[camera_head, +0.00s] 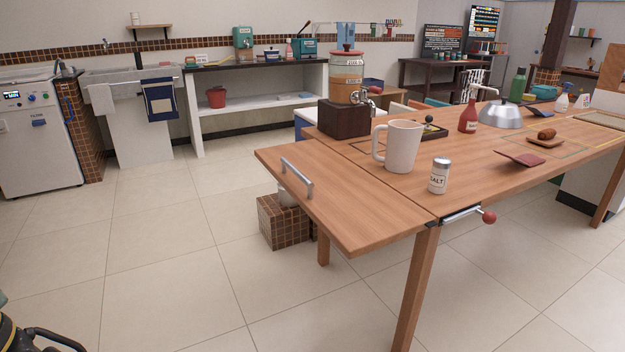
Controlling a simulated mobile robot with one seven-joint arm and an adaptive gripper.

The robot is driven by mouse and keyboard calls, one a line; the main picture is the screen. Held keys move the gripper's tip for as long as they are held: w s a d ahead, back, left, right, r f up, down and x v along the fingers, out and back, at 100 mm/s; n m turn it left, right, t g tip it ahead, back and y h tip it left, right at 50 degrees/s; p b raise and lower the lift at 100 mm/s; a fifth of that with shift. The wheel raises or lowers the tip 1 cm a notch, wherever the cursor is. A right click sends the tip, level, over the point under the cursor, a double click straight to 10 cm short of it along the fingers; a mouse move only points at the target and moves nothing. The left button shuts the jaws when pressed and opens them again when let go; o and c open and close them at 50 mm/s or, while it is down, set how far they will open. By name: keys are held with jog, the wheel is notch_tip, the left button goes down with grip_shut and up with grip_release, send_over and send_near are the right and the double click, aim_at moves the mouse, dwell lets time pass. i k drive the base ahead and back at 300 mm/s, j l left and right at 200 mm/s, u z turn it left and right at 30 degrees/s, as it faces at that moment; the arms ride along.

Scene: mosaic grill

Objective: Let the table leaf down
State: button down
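The wooden table leaf (345,214) is up, level with the main table top (480,180), at the table's near left end. A metal bar handle (296,178) is fixed on the leaf near its outer edge. A metal lever with a red knob (488,217) sticks out from under the table's front edge beside the seam. A white pitcher (402,147) and a salt shaker (439,175) stand close to the seam; the pitcher is near the leaf's inner edge.
A tiled block (284,222) with a pale pot on it stands on the floor below the leaf. A drink dispenser (346,92) stands at the table's far side. The floor left of the table is clear.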

aim_at(361, 214)
jog(key=i+l+u, duration=0.4)
jog(key=i+l, duration=0.2)
jog(key=i, duration=0.15)
